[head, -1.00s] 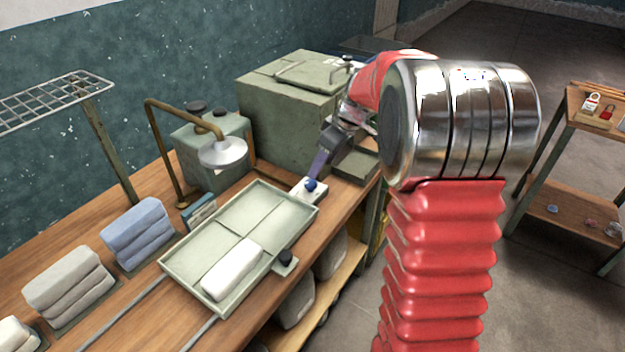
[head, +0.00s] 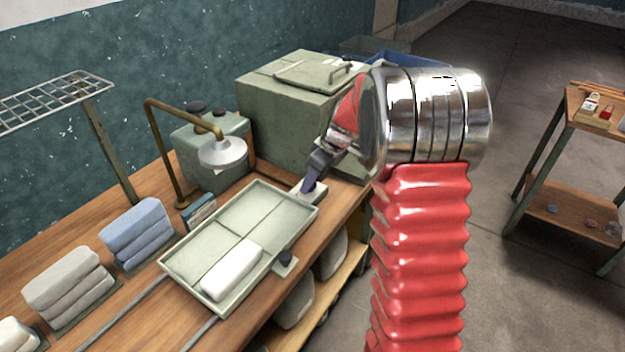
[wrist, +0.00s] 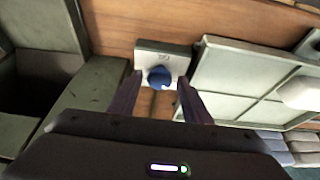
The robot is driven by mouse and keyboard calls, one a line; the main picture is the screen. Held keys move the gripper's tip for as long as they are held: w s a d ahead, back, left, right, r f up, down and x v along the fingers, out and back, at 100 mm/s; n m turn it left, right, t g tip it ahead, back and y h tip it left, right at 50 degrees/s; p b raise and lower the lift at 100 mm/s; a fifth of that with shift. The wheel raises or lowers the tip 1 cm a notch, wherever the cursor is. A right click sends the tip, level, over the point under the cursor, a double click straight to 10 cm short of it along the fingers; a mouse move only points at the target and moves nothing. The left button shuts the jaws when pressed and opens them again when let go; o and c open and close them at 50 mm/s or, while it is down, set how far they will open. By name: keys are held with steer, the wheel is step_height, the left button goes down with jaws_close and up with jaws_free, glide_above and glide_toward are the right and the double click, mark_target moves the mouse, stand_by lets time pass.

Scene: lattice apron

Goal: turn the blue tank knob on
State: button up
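The blue tank knob (wrist: 159,77) sits on a small white base plate (wrist: 152,53), seen in the wrist view. In the head view the white plate (head: 319,194) shows at the far right corner of the tray, and my fingers hide the knob there. My gripper (wrist: 160,85) is open, with one dark purple finger on each side of the knob and a small gap showing on both sides. In the head view my gripper (head: 310,186) points down at the plate. I cannot tell how far down the fingers reach along the knob.
A pale green divided tray (head: 184,277) holding a white block (head: 232,270) lies beside the plate. A lamp-like spout (head: 222,152) hangs over the bench. A large green box (head: 285,115) stands behind. Folded towels (head: 137,235) lie at left.

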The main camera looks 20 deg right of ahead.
steer(key=c, duration=0.9)
steer(key=shift+m, duration=0.5)
steer(key=shift+s+a+m+t+h, duration=0.15)
steer(key=shift+m+h, duration=0.2)
steer(key=shift+m, duration=0.45)
steer(key=shift+w+a+m+t+h, duration=0.15)
steer(key=shift+m+h, duration=0.2)
steer(key=shift+m, duration=0.45)
steer(key=shift+s+a+m+h, duration=0.1)
steer(key=shift+m+h, duration=0.35)
steer(key=shift+m, duration=0.75)
steer(key=shift+a+m+h, duration=0.1)
steer(key=shift+m+h, duration=0.35)
steer(key=shift+m, duration=0.75)
steer(key=shift+a+m+g+h, duration=0.15)
steer(key=shift+m+h, duration=0.35)
steer(key=shift+m, duration=0.85)
steer(key=shift+d+m+g+h, duration=0.1)
steer(key=shift+m+g+h, duration=0.3)
steer(key=shift+m, duration=0.95)
steer(key=shift+w+a+m+g+h, duration=0.15)
steer(key=shift+m+h, duration=0.15)
steer(key=shift+m, duration=0.55)
steer(key=shift+w+d+m+g+h, duration=0.1)
steer(key=shift+m+h, duration=0.2)
steer(key=shift+m, duration=0.55)
